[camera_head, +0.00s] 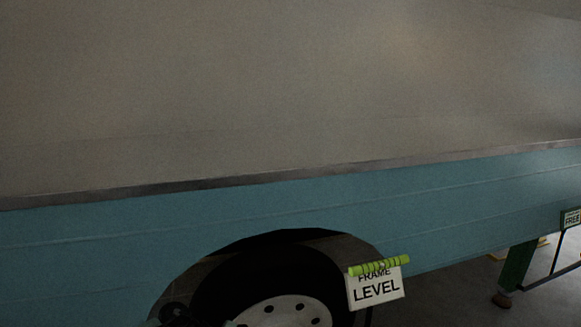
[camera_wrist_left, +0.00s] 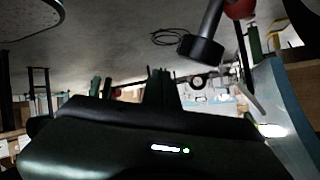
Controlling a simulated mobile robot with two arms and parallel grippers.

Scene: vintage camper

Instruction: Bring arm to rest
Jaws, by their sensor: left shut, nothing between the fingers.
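My left gripper (camera_wrist_left: 160,78) shows in the left wrist view as a dark body with its fingers together, shut and empty. No object touches the fingers there. In the head view a small dark shape sits at the bottom edge in front of the wheel; I cannot tell whether it is part of my left arm. My right gripper is in neither view.
The camper's blue and grey side (camera_head: 250,215) fills the head view. Below it are a wheel (camera_head: 290,308), a "FRAME LEVEL" sign (camera_head: 375,290) with a green level, and a green stand (camera_head: 516,268). A coiled cable (camera_wrist_left: 170,37) lies on the floor.

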